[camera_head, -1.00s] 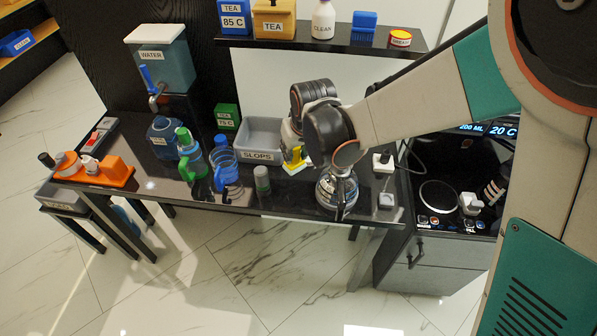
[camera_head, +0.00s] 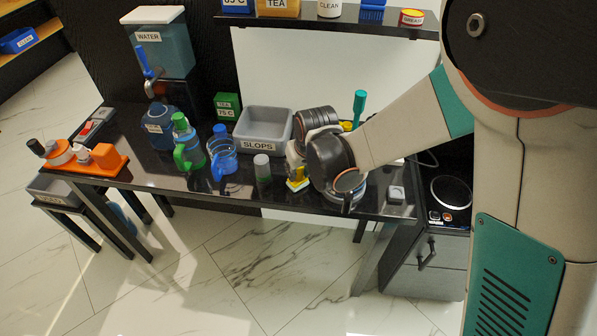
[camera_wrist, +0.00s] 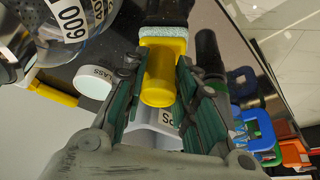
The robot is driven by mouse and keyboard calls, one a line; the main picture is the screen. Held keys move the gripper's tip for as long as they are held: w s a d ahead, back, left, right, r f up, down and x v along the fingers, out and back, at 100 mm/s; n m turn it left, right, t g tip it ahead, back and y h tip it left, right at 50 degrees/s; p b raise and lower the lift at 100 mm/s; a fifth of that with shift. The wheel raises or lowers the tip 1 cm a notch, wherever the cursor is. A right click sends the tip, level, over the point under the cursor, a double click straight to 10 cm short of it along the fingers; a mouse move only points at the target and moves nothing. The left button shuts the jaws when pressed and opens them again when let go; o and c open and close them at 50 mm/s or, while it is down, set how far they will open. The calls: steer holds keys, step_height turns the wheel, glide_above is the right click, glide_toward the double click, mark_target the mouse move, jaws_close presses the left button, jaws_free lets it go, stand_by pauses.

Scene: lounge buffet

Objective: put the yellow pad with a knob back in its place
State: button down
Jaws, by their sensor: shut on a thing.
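The yellow pad with a knob shows in the wrist view (camera_wrist: 163,75) as a yellow cylinder on a wider yellow plate with a pale green, sponge-like layer at its far side. My gripper (camera_wrist: 160,95) has one finger on each side of the knob and is shut on it. In the head view the yellow pad (camera_head: 298,184) shows low beneath my gripper (camera_head: 296,168), close over the black counter, right of the grey SLOPS bin (camera_head: 262,128). I cannot tell whether it touches the counter. My wrist hides part of the counter there.
A grey-capped bottle (camera_head: 262,168), a blue pitcher (camera_head: 223,160) and a green pitcher (camera_head: 188,145) stand left of my gripper. A vessel marked 600 (camera_wrist: 65,20) and a round white GLASS piece (camera_wrist: 93,84) are close in the wrist view. A small grey block (camera_head: 396,194) lies to the right.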

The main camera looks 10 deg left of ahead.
steer(key=shift+r, duration=0.1)
steer(key=c, duration=1.3)
jaws_free()
steer(key=shift+r, duration=0.15)
steer(key=p+v, duration=0.4)
steer(key=v, duration=0.8)
